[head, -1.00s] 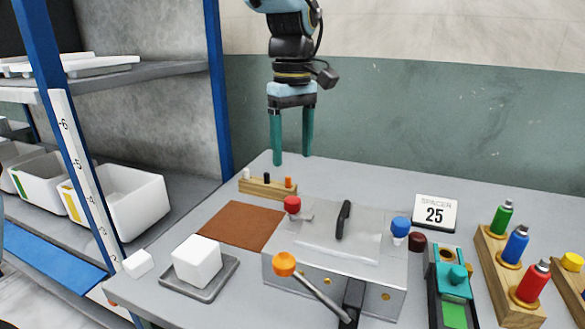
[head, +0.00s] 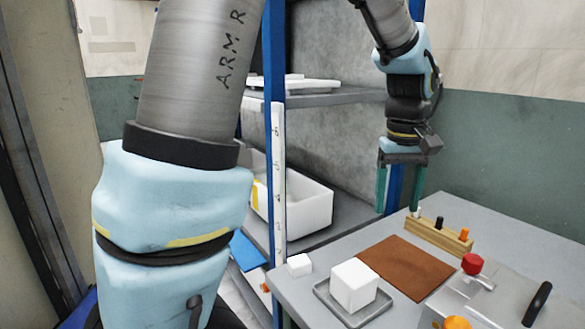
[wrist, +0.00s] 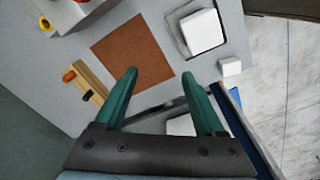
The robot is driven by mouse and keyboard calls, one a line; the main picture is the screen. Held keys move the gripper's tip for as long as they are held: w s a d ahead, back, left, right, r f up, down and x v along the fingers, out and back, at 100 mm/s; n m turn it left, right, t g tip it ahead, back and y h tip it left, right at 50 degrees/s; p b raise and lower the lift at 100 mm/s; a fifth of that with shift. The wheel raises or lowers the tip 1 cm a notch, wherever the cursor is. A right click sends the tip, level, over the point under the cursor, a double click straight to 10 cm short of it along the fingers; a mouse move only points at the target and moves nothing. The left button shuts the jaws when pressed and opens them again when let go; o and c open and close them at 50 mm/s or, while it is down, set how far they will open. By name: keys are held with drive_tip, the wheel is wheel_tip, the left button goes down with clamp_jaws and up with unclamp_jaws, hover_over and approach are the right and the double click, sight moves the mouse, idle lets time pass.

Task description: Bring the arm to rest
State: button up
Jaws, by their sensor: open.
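My gripper (head: 400,200) hangs with its green fingers pointing down near the table's back left edge, beside the blue shelf post. It is open, with nothing between the fingers. In the wrist view my gripper (wrist: 160,92) also shows spread and empty, with the table edge below it. My arm's thick grey and blue links fill the left of the head view.
The table (head: 325,258) holds a brown mat (head: 405,268), a white foam block (head: 354,284) on a grey tray (head: 368,313), a small white cube (head: 299,265), a wooden peg block (head: 440,236) and a metal press (head: 490,305). A white bin (head: 305,203) sits on the shelf.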

drive_tip(key=a+f, duration=0.4)
drive_tip(key=a, duration=1)
drive_tip(key=a+f+t, duration=0.1)
drive_tip(key=a+f, duration=0.3)
drive_tip(key=a, duration=1)
drive_tip(key=shift+s+f+m, duration=0.3)
drive_tip(key=shift+f+m, duration=0.1)
